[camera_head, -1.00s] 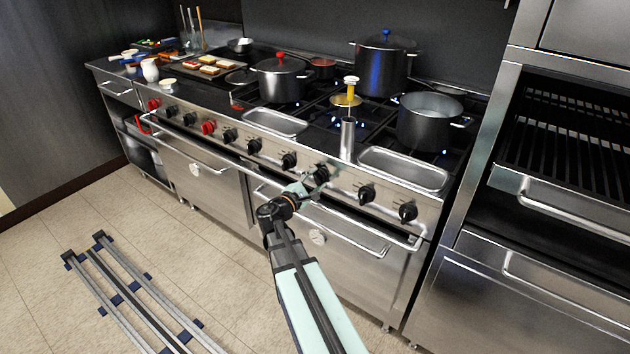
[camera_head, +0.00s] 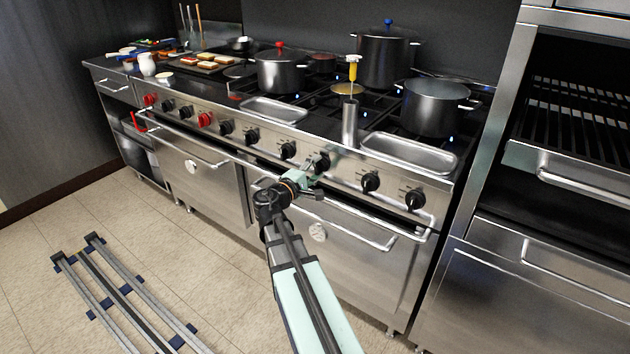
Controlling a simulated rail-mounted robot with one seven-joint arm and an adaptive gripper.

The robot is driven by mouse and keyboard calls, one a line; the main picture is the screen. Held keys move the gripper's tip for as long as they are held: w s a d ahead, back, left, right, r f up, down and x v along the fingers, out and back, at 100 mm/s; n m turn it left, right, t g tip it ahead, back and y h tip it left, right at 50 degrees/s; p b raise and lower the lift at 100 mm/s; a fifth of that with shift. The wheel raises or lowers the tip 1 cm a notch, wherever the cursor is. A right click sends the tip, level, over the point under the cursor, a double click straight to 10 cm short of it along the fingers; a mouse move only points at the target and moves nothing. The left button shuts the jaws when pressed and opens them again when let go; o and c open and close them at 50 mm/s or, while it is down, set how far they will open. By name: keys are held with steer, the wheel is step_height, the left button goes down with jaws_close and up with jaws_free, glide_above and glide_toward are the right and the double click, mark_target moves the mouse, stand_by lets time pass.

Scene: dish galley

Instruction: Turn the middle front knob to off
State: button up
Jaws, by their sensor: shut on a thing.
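The front panel (camera_head: 345,172) of the range carries a row of black knobs with a few red ones. My gripper (camera_head: 316,166) is at the panel, shut on one black knob (camera_head: 323,160), which I take as the middle front knob. The fingers cover part of this knob, so its pointer angle cannot be read. A black knob (camera_head: 288,150) is just left of my gripper, and another black knob (camera_head: 370,182) is to its right; both are clear of the fingers.
A bar handle (camera_head: 350,225) runs along the oven door below my gripper. Above the panel are a steel tray (camera_head: 405,163), a steel cylinder (camera_head: 350,132) and a pot (camera_head: 435,106). Small blue flames show at the burners. The floor at left holds rails (camera_head: 125,290).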

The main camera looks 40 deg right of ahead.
steer(key=shift+m+b, duration=0.9)
steer(key=shift+b, duration=0.25)
steer(key=shift+w+r, duration=0.1)
steer(key=o, duration=1.2)
steer(key=shift+d, duration=0.15)
steer(key=v, duration=1.2)
